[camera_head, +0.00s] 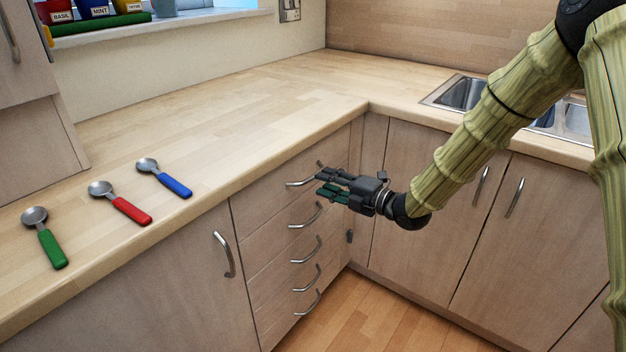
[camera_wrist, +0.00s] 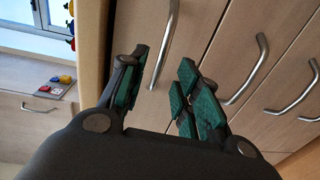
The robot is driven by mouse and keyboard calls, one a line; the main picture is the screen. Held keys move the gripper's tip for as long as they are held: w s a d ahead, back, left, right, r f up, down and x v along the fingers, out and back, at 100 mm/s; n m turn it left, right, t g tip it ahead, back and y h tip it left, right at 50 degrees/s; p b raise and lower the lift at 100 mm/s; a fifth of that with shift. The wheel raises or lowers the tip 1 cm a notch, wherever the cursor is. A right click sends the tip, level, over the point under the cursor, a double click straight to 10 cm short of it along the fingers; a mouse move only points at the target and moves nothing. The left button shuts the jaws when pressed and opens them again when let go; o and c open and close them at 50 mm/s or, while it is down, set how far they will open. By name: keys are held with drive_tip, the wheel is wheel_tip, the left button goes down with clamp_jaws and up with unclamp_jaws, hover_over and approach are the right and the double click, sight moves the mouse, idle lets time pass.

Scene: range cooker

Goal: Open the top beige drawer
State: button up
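The top beige drawer (camera_head: 262,194) is the uppermost of a stack of several under the worktop, and its front looks flush. Its metal bar handle (camera_head: 298,184) shows just left of my gripper in the head view. My gripper (camera_head: 322,184) is level with that handle, with its dark green finger pads spread apart. In the wrist view a bar handle (camera_wrist: 166,42) lies between the open fingers of my gripper (camera_wrist: 163,72), seen beyond their tips. I cannot tell whether the fingers touch it. My gripper hides part of the drawer's right end.
More drawer handles (camera_head: 306,250) stick out below. A cupboard with a handle (camera_head: 223,254) stands to the left, and cupboard doors (camera_head: 420,200) to the right. Green, red and blue (camera_head: 172,183) scoops lie on the worktop (camera_head: 210,110). The floor (camera_head: 375,318) before the drawers is clear.

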sight(313, 176)
drive_tip(key=shift+x, duration=2.7)
clamp_jaws()
